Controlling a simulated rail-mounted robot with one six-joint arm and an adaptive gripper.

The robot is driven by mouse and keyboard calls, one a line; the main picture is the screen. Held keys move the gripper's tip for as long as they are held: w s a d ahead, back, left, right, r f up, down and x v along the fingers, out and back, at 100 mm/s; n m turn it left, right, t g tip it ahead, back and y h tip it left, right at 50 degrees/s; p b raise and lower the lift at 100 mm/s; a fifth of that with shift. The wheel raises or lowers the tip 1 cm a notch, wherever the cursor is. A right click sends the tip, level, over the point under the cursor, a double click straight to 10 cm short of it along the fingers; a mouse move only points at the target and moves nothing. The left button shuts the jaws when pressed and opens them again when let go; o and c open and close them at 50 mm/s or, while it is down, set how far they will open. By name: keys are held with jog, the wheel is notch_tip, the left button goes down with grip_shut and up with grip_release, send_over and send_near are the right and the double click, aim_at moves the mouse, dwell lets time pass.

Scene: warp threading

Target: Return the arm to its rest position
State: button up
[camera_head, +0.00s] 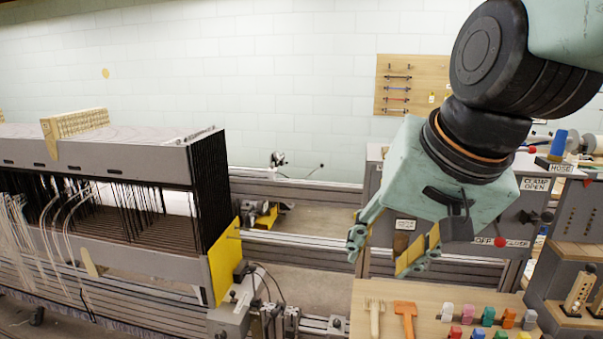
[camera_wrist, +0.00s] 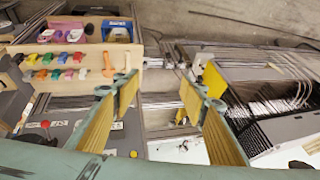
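My gripper (camera_head: 382,253) hangs at the right of the head view, above the far left corner of the wooden tool board. Its two fingers are spread wide apart with nothing between them. In the wrist view the gripper (camera_wrist: 168,92) also shows two separate fingers with yellowish ribbed pads and an empty gap. My arm reaches in from the upper right, and the gripper is clear of the loom and the board.
The loom frame (camera_head: 110,140) with dark heddles and white threads fills the left. A wooden board (camera_head: 380,292) holds a fork, an orange tool and several coloured clips. A grey panel (camera_head: 480,250) with labels stands behind the gripper. Rails (camera_head: 300,245) run across the middle.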

jog(key=s+d+f+n, duration=0.1)
jog(key=s+d, duration=0.3)
jog(key=s, duration=0.5)
jog(key=s+d+f+n+g+h, duration=0.1)
jog(key=s+d, duration=0.3)
jog(key=s, duration=0.5)
jog(key=shift+f+n+g+h, duration=0.15)
jog(key=shift+n+g+h, duration=0.15)
jog(key=shift+n, duration=0.2)
